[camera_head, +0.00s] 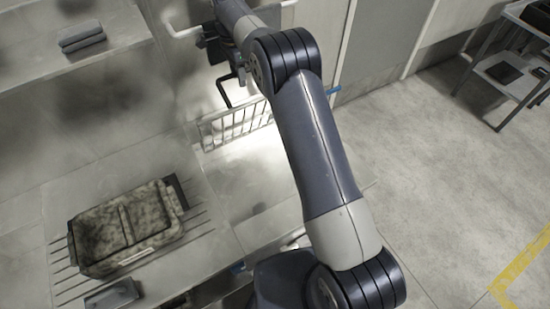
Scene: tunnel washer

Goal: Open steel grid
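The steel grid (236,126) is a pale framed panel with several bars, behind the bright sink basin (262,172). It appears raised, standing steeply near the back of the basin. My arm reaches from the bottom of the view up to the top centre and covers part of the area to the grid's right. My black gripper (229,92) is just above the grid's upper edge. Its fingers are small and partly hidden, so I cannot tell their opening or whether they touch the grid.
A dirty tray (128,228) lies on the ribbed counter at left, with a small dark container (112,294) in front. Folded grey cloths (82,37) lie on a shelf at upper left. A metal cart (510,68) stands upper right.

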